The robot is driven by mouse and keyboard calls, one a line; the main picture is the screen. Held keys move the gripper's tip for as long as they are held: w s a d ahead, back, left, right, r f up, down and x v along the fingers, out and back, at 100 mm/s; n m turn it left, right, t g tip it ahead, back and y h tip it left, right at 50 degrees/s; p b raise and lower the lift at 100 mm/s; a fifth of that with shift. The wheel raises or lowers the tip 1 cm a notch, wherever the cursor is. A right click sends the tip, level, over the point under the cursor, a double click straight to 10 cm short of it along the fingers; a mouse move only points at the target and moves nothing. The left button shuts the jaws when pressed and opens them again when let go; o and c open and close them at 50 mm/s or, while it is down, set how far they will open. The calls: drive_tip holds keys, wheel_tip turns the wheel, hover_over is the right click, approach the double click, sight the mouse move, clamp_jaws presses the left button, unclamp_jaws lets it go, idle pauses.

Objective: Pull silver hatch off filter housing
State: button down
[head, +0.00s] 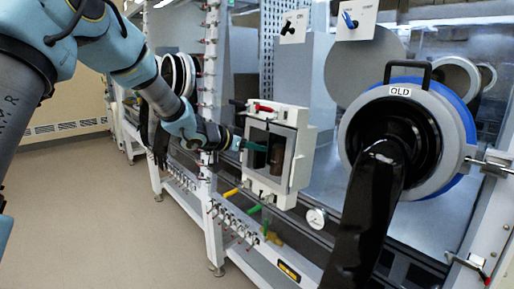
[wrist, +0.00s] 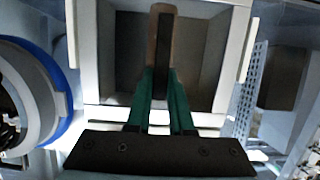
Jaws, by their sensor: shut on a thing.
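The white filter housing (head: 296,118) is a boxy frame with a square front opening, mounted on the glovebox front; its rim (wrist: 245,45) surrounds the opening in the wrist view. My gripper (head: 266,148) reaches into this opening from the left. In the wrist view its green fingers (wrist: 162,105) are shut on an upright bar (wrist: 163,45) with a dark face and tan sides, like a handle. Dull grey-brown surfaces show behind the bar. I cannot clearly tell the silver hatch from the inside of the housing, nor whether the bar belongs to it.
A round port (head: 463,150) with a blue ring, labelled OLD, and a hanging black glove (head: 365,215) stand right of the housing. A red handle (head: 263,108) sits on the housing's top. Small valves (head: 240,225) line the rail below. The floor (head: 90,200) at left is clear.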

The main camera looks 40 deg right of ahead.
drive_tip(key=shift+a+r, duration=0.15)
drive_tip(key=shift+a, duration=0.05)
drive_tip(key=shift+a+r, duration=0.1)
drive_tip(key=shift+a, duration=0.25)
drive_tip(key=shift+w+a+r+p, duration=0.15)
drive_tip(key=shift+a+p, duration=0.3)
drive_tip(key=shift+a, duration=0.6)
drive_tip(key=a+p, duration=0.2)
drive_tip(key=a, duration=0.6)
drive_tip(key=shift+w+r, duration=0.2)
drive_tip(key=shift+r, duration=0.2)
idle(0.4)
